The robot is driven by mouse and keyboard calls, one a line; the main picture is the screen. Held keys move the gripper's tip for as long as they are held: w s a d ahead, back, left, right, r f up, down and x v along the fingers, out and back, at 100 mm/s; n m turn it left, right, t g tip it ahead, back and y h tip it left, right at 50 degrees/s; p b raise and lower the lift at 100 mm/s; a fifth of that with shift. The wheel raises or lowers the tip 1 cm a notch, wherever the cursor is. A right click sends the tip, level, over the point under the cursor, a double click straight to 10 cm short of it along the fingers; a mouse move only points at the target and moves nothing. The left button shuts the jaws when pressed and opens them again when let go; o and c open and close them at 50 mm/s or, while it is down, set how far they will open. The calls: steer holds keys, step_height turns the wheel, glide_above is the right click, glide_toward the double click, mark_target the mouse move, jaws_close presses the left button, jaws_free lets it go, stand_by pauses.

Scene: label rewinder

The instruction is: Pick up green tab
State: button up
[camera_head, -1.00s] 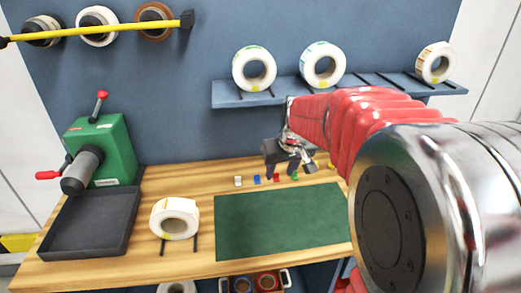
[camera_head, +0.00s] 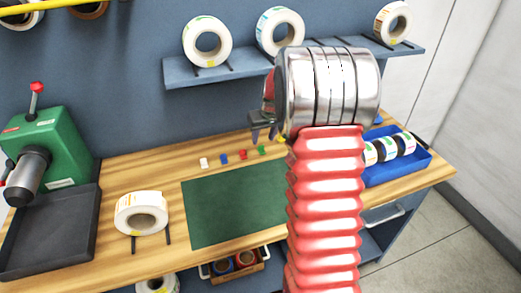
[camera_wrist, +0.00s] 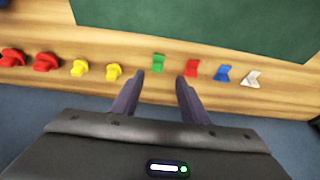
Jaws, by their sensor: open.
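The green tab (camera_wrist: 158,62) lies on the wooden bench near the edge of the green mat (camera_wrist: 200,28), between a yellow tab and a red tab. In the head view the green tab (camera_head: 261,150) is a small spot behind the mat. My gripper (camera_wrist: 160,80) is open and empty. In the wrist view its two fingers point toward the green tab, which shows just beyond and between their tips. The fingers do not touch it. In the head view my gripper (camera_head: 263,130) is partly hidden by my arm.
A red tab (camera_wrist: 191,68), a blue tab (camera_wrist: 222,72) and a white tab (camera_wrist: 250,79) lie to one side. Yellow tabs (camera_wrist: 113,71) and red tabs (camera_wrist: 46,61) lie on the other. A blue bin (camera_head: 400,172) holds rolls. A shelf (camera_head: 230,72) hangs above.

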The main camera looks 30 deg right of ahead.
mark_target(262, 148)
steer(key=shift+x, duration=1.1)
steer(key=shift+d, duration=0.1)
steer(key=shift+x, duration=2.6)
steer(key=shift+s, duration=0.15)
steer(key=shift+d, duration=0.1)
steer(key=shift+c, duration=0.5)
jaws_close()
